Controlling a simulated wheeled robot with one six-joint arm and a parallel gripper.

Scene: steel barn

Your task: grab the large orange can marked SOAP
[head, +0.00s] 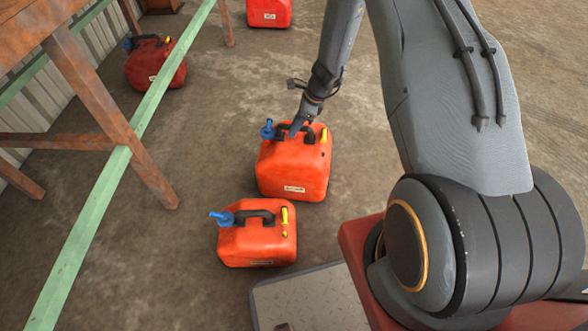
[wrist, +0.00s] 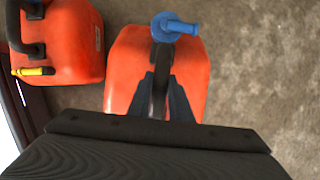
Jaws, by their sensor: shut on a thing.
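A large orange can (head: 293,165) stands upright on the floor in the middle of the head view, with a blue spout, a dark handle and a yellow cap. A white label is on its front, but its letters are too small to read. My gripper (head: 297,128) comes down on it from above. In the wrist view the two fingers (wrist: 163,100) are shut on the dark handle of this orange can (wrist: 193,70), behind the blue spout. The can appears to rest on the floor. The lower part of the wrist view is hidden by my gripper body.
A smaller orange can (head: 257,243) stands just in front, with blue spout and yellow cap. A red can (head: 156,65) is by the wooden frame (head: 112,125), and another red can (head: 268,12) is at the back. A green rail (head: 110,185) runs along the left. Floor right is clear.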

